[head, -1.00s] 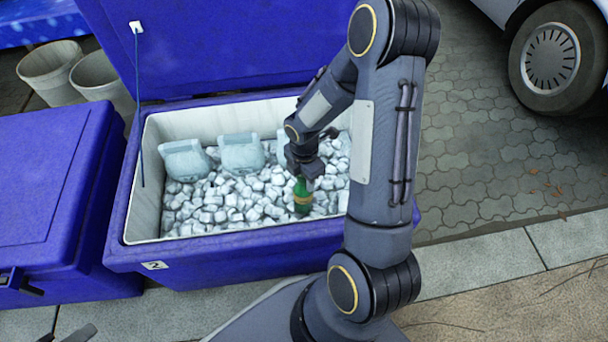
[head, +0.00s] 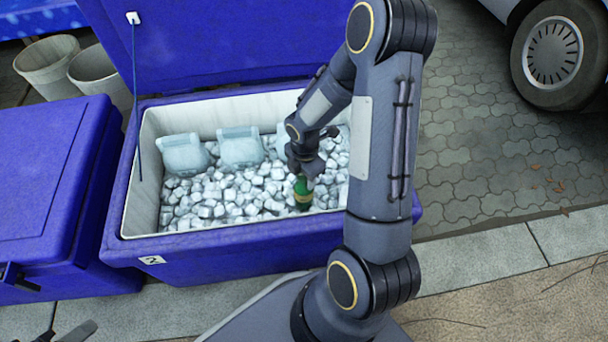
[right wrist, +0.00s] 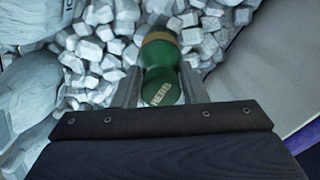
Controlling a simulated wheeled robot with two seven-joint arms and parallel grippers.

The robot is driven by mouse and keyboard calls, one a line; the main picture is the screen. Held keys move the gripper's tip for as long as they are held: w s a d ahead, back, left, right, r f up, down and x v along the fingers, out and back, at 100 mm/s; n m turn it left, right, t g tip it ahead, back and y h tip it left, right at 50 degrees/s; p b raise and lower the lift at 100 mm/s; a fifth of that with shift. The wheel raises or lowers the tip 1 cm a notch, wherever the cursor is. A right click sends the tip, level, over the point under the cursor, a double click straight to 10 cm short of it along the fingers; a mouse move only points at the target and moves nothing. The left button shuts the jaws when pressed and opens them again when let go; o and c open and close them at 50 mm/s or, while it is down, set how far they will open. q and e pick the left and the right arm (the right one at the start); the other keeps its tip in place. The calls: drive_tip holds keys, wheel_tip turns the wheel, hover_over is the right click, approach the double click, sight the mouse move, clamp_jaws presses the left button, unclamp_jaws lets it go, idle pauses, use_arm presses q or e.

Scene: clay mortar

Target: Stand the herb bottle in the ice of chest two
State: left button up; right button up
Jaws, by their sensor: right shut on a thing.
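The green herb bottle (head: 302,194) is in the front right part of the open blue chest with the "2" label (head: 205,243). It looks roughly upright, at the ice (head: 235,200); how deep its base sits I cannot tell. My right gripper (head: 304,172) is shut on the bottle's upper part from above. In the right wrist view the bottle's green top (right wrist: 162,90), marked HERB, is between the fingers, with a tan band beyond it and ice around. My left gripper (head: 62,334) shows only as two separated fingertips at the bottom left edge.
Pale blue ice packs (head: 240,147) lie along the chest's back. The raised lid (head: 220,45) stands behind. A closed blue chest (head: 50,190) is at the left, with pale buckets (head: 48,68) behind it. Loose ice left of the bottle is clear.

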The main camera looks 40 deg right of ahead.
drive_tip(key=shift+d, duration=0.1)
drive_tip(key=shift+f+b, duration=0.3)
drive_tip(key=shift+f, duration=0.15)
idle(0.4)
drive_tip(key=o, duration=1.5)
drive_tip(key=shift+o, duration=0.2)
wheel_tip(320, 180, up, 27)
drive_tip(key=p, duration=2.4)
